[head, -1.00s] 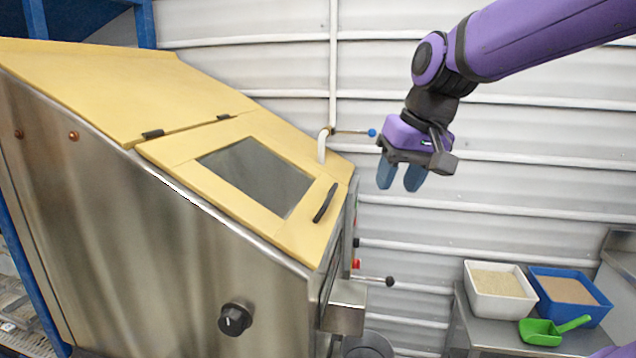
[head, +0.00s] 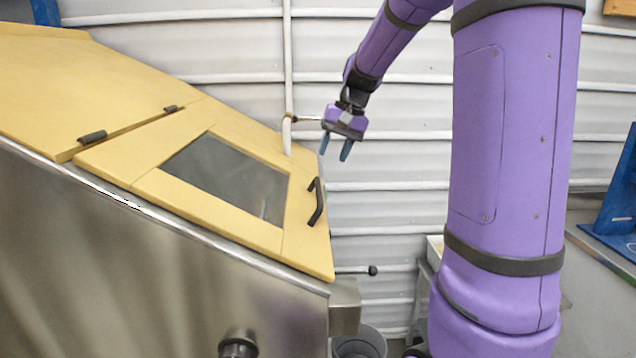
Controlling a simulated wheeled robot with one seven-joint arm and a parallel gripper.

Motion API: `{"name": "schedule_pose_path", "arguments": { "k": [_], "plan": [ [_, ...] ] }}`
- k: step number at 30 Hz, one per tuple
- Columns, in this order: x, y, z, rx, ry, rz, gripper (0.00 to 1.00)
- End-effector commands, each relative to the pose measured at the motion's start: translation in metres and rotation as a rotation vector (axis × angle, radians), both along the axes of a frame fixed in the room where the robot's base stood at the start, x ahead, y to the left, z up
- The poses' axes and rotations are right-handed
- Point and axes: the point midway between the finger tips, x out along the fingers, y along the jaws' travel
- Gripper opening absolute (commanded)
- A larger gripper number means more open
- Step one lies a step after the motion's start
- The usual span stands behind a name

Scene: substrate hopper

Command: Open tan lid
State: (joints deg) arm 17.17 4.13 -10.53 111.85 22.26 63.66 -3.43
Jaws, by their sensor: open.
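The tan lid (head: 150,182) lies shut on the sloped top of the steel hopper (head: 130,270). It has a dark window (head: 228,177), two black hinges along its upper edge and a black handle (head: 317,202) near its lower right edge. My gripper (head: 336,150) is open and empty. In the picture it is above and slightly right of the handle, apart from it, with its fingers pointing down. How far behind the handle it stands I cannot tell.
A lever with a black knob (head: 372,270) sticks out at the hopper's right side. A grey bin (head: 360,340) stands below it. A black knob (head: 238,345) is on the hopper's front. My arm's purple links hide much of the right side. A corrugated wall (head: 400,150) is behind.

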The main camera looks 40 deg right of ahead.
Motion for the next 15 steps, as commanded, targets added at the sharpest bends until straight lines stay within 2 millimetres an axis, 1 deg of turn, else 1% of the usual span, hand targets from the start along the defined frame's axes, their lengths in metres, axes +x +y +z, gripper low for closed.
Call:
{"name": "schedule_pose_path", "arguments": {
  "k": [3, 9, 15],
  "plan": [
    [0.003, 0.006, -0.021, 0.001, 0.004, 0.001, 0.42],
    [0.01, 0.016, -0.054, 0.001, 0.004, 0.001, 0.42],
    [0.014, 0.022, -0.076, 0.0, 0.002, 0.003, 0.42]
  ]
}}
